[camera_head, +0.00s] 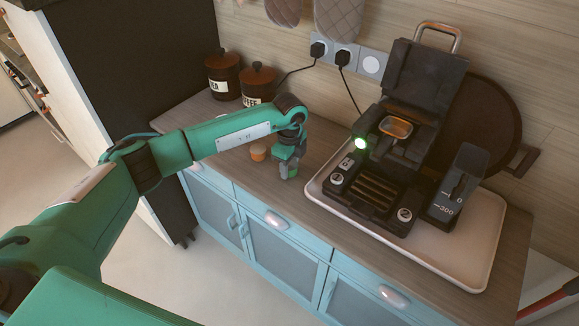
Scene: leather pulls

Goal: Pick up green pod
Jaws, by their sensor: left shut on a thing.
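My left gripper (288,167) reaches in from the left and points down over the wooden counter. It is shut on a small green pod (291,173), which shows only in part between and below the fingers. I cannot tell whether the pod touches the counter. A small orange-brown pod (258,152) with a pale top stands on the counter just left of the gripper, apart from it. My right gripper is not in view.
A black coffee machine (385,160) with its lid raised stands on a white tray (478,262) right of the gripper. Tea (223,75) and coffee (257,84) canisters stand at the back left. Sockets with plugs (342,57) are on the wall. The counter (300,205) front edge is near the gripper.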

